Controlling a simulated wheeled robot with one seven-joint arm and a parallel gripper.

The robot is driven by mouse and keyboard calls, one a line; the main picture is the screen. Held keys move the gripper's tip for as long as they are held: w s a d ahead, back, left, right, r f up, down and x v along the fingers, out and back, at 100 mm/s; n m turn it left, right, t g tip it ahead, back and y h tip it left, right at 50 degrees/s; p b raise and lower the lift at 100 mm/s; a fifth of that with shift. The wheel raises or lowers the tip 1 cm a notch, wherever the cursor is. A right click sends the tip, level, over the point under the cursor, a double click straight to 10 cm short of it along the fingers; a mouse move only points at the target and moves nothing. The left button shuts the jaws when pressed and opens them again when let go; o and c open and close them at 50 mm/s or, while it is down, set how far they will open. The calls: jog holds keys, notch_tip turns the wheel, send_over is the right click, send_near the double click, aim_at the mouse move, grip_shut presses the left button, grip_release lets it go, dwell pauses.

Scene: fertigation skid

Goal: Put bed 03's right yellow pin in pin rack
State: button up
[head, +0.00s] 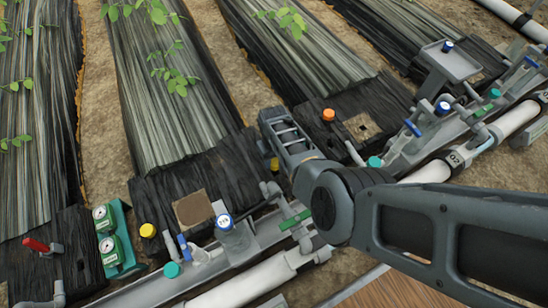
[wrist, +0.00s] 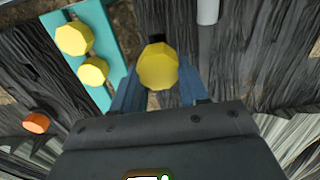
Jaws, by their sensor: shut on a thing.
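My gripper (wrist: 158,84) has its blue fingers closed around a yellow pin (wrist: 157,66), whose faceted head shows between the fingertips in the wrist view. Its lower part is hidden. A teal strip (wrist: 108,48) beside it carries two yellow pin heads (wrist: 75,38) and looks like the pin rack. In the head view, a yellow piece (head: 275,165) shows at the left edge of my arm, on the right side of the bed nearest the middle. Another yellow pin (head: 148,230) stands at that bed's left side. My fingertips are hidden there by my arm.
An orange pin (head: 328,114) stands on the bed to the right. Teal-mounted gauges (head: 110,240) stand at left near a red valve handle (head: 36,244).

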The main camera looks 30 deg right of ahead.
jog(key=shift+r+p, duration=0.35)
jog(key=shift+r, duration=0.25)
jog(key=shift+r, duration=0.15)
notch_tip(320, 180, up, 21)
jog(key=p, duration=2)
